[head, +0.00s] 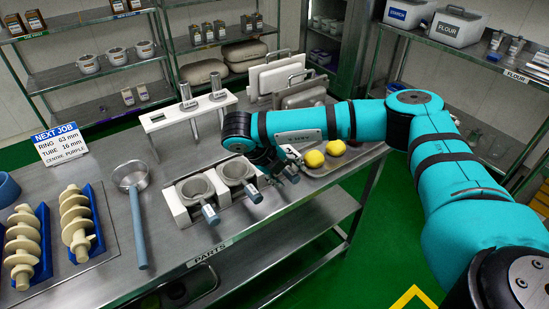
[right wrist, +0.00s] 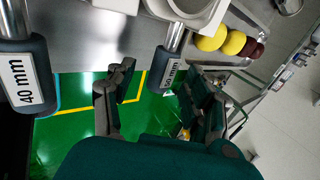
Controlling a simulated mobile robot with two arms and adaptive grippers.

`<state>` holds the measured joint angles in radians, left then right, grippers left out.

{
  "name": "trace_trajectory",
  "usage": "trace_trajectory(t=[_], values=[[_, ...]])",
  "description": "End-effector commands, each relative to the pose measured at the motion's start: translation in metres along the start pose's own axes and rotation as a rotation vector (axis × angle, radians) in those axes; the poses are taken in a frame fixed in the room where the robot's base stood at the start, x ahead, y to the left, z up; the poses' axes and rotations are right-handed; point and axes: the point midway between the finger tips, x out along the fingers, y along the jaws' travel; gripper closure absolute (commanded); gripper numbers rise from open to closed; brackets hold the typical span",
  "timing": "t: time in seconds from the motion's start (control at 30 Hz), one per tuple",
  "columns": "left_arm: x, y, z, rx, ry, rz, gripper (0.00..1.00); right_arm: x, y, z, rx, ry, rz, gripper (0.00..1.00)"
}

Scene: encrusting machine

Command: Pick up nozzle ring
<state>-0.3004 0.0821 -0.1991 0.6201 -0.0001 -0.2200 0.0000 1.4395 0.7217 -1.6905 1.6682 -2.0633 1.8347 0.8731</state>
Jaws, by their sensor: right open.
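Two nozzle rings rest in white holders on the steel parts table: a left one (head: 195,190) and a right one (head: 237,170). Each has a handle with a blue-grey grip. In the right wrist view the left grip (right wrist: 25,82) reads "40 mm"; the right grip (right wrist: 168,70) has a label I cannot read surely. My right gripper (head: 287,174) is just right of the right ring in the head view. In the wrist view its fingers (right wrist: 160,98) are spread, with the right grip above and between them, apparently not held. My left gripper is out of view.
A sign (head: 60,143) reads ring 63 mm, tube 16 mm, centre purple. A long-handled round tool (head: 138,215) lies left of the holders. A white rack (head: 185,113) stands behind. Yellow balls (head: 314,158) sit on a tray to the right. Cream augers (head: 76,222) lie left.

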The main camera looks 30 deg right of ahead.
Motion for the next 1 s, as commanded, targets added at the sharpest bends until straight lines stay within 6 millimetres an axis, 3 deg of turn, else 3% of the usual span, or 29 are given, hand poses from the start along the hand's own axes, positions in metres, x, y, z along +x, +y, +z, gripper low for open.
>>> trace_trajectory(t=[0.2,0.47,0.9,1.0], values=[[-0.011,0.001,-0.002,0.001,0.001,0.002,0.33,0.026,-0.002,0.002,0.0,0.002,0.0,0.47],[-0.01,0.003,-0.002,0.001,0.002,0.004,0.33,0.031,-0.002,0.002,-0.001,0.0,-0.001,0.47],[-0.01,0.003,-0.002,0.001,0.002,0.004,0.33,0.03,-0.002,0.002,0.0,0.0,0.0,1.0],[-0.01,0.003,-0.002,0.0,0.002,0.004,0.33,0.03,-0.002,0.002,-0.001,0.0,0.0,1.0]])
